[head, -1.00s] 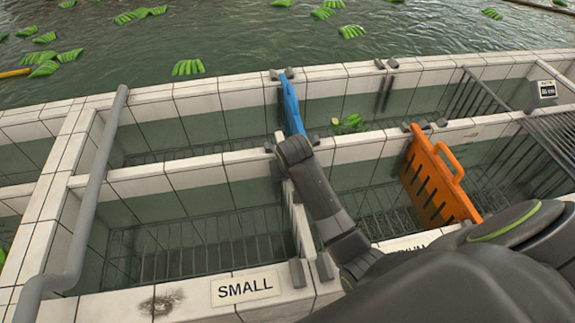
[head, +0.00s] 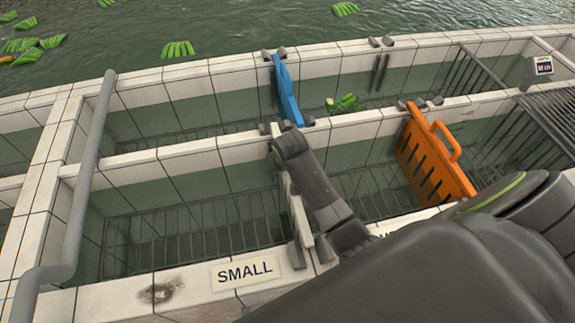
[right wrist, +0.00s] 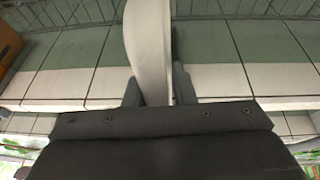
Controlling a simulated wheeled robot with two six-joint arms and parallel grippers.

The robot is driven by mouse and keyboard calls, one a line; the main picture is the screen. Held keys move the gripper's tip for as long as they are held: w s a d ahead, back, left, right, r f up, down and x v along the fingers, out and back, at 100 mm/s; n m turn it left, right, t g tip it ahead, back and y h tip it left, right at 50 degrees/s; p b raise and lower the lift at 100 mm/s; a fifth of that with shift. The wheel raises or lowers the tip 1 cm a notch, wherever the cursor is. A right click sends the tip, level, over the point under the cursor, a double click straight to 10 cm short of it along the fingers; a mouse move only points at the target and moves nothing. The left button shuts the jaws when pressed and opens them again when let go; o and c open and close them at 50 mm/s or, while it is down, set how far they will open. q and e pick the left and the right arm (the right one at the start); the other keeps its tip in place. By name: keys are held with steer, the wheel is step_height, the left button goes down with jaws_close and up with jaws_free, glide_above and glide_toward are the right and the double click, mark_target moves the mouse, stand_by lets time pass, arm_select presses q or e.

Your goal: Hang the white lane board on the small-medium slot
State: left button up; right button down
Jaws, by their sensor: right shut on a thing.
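The white lane board (head: 296,212) is seen nearly edge-on in the head view, partly covered by my right arm. It runs between the rear and front rims at the divide right of the small lane. My right gripper (head: 279,146) is at its rear upper part; in the right wrist view the gripper (right wrist: 156,88) is shut on the white board (right wrist: 147,40). Dark slot brackets (head: 297,256) flank the board's front end. Whether the board rests in the slot or hangs just above it, I cannot tell. My left gripper is out of view.
A blue board (head: 286,92) hangs in the rear row and an orange board (head: 434,158) hangs to the right. The SMALL sign (head: 245,272) is on the front rim. A grey pipe (head: 82,190) runs along the left. The small lane is empty.

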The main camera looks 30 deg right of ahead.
steer(key=shift+f, duration=0.25)
stand_by(0.4)
jaws_free()
stand_by(0.6)
steer(key=shift+p+v, duration=0.5)
steer(key=shift+v, duration=4.5)
steer(key=shift+s+f, duration=0.1)
